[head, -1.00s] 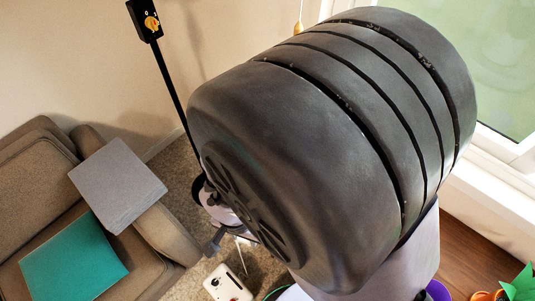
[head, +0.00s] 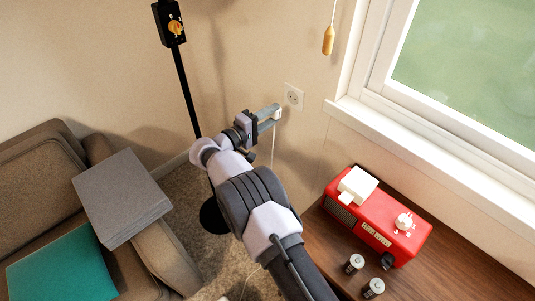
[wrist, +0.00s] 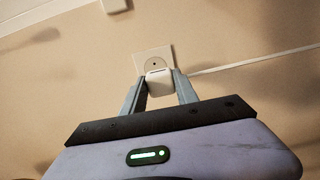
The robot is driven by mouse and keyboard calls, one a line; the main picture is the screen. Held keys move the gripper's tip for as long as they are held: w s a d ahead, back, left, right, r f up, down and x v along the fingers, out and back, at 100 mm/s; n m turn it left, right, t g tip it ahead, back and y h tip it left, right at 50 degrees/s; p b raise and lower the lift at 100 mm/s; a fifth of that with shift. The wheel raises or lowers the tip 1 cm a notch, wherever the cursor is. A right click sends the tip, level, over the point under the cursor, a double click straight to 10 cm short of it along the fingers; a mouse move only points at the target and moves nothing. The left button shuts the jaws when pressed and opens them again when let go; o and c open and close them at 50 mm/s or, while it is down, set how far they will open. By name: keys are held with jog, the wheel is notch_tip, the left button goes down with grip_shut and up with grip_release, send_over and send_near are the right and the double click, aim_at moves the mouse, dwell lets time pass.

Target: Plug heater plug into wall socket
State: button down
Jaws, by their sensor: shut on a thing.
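The white wall socket (head: 293,97) is on the beige wall, left of the window; it also shows in the wrist view (wrist: 152,57). My gripper (head: 272,114) is shut on the white heater plug (head: 277,114) and holds it just below and left of the socket in the head view. In the wrist view the plug (wrist: 160,83) sits between the fingertips, its top overlapping the socket's lower edge. I cannot tell whether the plug touches the socket. A pale cord (head: 273,150) hangs from the plug. The plug's pins are hidden.
A wooden table (head: 455,270) at lower right bears a red device (head: 380,215) and two batteries (head: 355,264). A black pole (head: 185,90) with a switch box (head: 176,28) stands left of my arm. A yellow pull (head: 328,40) hangs near the window (head: 470,60). A sofa (head: 150,265) is at left.

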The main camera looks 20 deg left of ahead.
aim_at(294, 98)
jog(key=shift+w+r, duration=0.3)
jog(key=shift+r, duration=0.05)
jog(key=shift+w+d, duration=0.1)
jog(key=shift+w, duration=0.25)
jog(key=shift+b+x, duration=0.65)
jog(key=shift+x, duration=1.35)
jog(key=shift+w+d+r, duration=0.1)
jog(key=shift+w+r, duration=0.05)
jog(key=shift+r, duration=0.05)
jog(key=shift+w+d, duration=0.15)
jog(key=shift+w, duration=0.2)
jog(key=shift+w+d, duration=0.15)
jog(key=shift+w, duration=0.2)
jog(key=c, duration=0.9)
grip_release()
jog(key=shift+o, duration=0.2)
